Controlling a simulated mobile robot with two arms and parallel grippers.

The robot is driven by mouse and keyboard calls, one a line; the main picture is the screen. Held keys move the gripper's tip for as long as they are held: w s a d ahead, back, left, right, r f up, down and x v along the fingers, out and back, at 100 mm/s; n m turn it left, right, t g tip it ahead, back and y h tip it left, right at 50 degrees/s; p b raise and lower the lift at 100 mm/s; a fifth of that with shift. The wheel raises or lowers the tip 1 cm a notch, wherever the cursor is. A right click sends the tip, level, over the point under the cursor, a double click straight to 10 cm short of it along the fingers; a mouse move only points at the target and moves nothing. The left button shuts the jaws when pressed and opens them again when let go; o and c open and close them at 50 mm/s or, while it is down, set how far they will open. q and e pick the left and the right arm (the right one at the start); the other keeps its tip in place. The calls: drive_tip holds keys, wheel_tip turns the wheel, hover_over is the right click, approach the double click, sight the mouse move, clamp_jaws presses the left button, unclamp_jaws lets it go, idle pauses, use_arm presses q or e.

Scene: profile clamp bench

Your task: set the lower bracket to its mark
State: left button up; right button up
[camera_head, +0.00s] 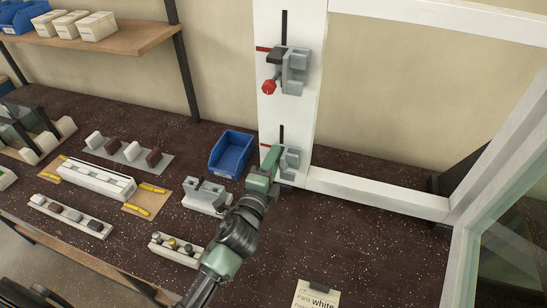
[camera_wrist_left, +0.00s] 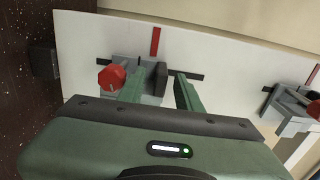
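The lower bracket (camera_head: 291,160) is a grey clamp on a white upright post (camera_head: 288,112), partly hidden by my left gripper in the head view. In the left wrist view the lower bracket (camera_wrist_left: 126,67) shows a red knob (camera_wrist_left: 112,77) and a dark block, over a black slot. A red mark (camera_wrist_left: 155,42) lies beside the slot, about level with the dark block. My left gripper (camera_wrist_left: 163,80) is at the bracket, its green fingers apart around the dark block, with a visible gap at the right finger. My right gripper is not in view.
An upper bracket (camera_head: 293,72) with a red knob sits higher on the post. A blue bin (camera_head: 232,154), a grey fixture (camera_head: 207,196) and a tray of small parts (camera_head: 175,250) stand left on the dark bench. A white frame rail (camera_head: 375,193) runs right of the post.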

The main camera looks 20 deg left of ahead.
use_arm(q)
clamp_jaws()
drive_tip(key=shift+r, duration=0.1)
idle(1.4)
